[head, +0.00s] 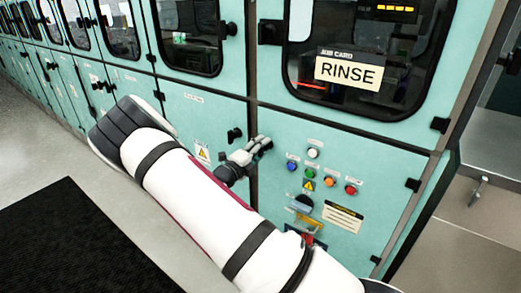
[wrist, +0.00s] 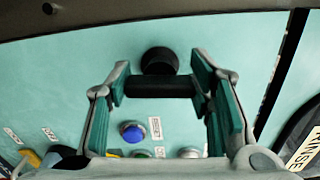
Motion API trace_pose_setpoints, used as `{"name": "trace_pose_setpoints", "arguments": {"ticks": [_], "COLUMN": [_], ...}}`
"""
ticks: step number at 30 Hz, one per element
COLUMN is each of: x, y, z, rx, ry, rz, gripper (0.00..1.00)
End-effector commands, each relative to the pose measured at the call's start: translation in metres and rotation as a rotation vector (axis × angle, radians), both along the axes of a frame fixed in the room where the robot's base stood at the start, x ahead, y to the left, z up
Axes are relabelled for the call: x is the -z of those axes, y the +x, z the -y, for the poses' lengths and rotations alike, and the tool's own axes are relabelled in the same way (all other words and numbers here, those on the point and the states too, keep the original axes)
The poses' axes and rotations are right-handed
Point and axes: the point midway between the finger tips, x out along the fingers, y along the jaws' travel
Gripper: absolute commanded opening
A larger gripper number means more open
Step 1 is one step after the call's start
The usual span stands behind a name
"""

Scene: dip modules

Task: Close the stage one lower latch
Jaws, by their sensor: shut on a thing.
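The lower latch is a black handle on the teal cabinet. In the wrist view its dark bar (wrist: 160,87) lies crosswise between my fingers, with a round black base (wrist: 158,60) behind it. My gripper (wrist: 160,88) is shut on this bar, one finger at each end. In the head view my gripper (head: 262,147) is at the left edge of the control panel door, by the seam. My fingers mostly hide the latch there. I cannot tell how far the latch is turned.
Coloured buttons (head: 291,166) lie right of my gripper, with a dark knob (head: 304,203) below. Another black latch (head: 235,134) sits just left on the neighbouring door. The RINSE card (head: 348,72) hangs in the window above. A black mat (head: 80,245) lies on the floor.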

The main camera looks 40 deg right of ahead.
Motion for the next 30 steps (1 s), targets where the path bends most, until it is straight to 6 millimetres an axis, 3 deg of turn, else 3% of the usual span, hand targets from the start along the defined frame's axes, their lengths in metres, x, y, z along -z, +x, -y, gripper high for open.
{"name": "trace_pose_setpoints", "arguments": {"ticks": [10, 24, 25, 27, 30], "x": [0.0006, 0.0007, 0.0007, 0.0007, 0.0006], "y": [0.0009, 0.0008, 0.0009, 0.0007, 0.0006], "z": [-0.0007, -0.0007, -0.0007, -0.0008, -0.0006], "rx": [-0.002, -0.002, -0.002, -0.002, -0.002], "ry": [-0.036, -0.040, -0.040, -0.040, -0.040], "rz": [-0.101, -0.112, -0.112, -0.112, -0.112], "gripper": [0.20, 0.20, 0.52, 0.68, 0.68]}}
